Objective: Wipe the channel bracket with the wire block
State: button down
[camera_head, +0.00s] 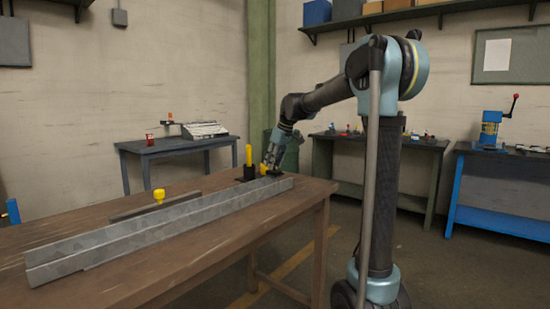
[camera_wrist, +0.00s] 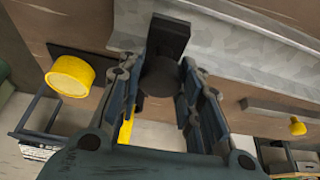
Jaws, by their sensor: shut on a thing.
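The channel bracket (camera_head: 160,225) is a long grey mottled metal piece lying along the wooden table, and its end also shows in the wrist view (camera_wrist: 245,45). My gripper (camera_head: 269,164) is at the bracket's far right end. In the wrist view my gripper (camera_wrist: 158,75) is shut on the dark round handle of the wire block (camera_wrist: 170,34). The block is a dark rectangular piece that overlaps the end of the bracket in that view. I cannot tell whether it touches the metal. Its underside is hidden.
The wooden table (camera_head: 120,284) has bare room in front of the bracket. Behind the bracket lie a flat bar (camera_head: 135,210) with a yellow knob (camera_head: 159,195) and an upright yellow-handled tool (camera_head: 248,155) near my gripper. Other benches stand along the walls.

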jog(key=shift+r, duration=1.35)
jog(key=shift+s+a, duration=0.1)
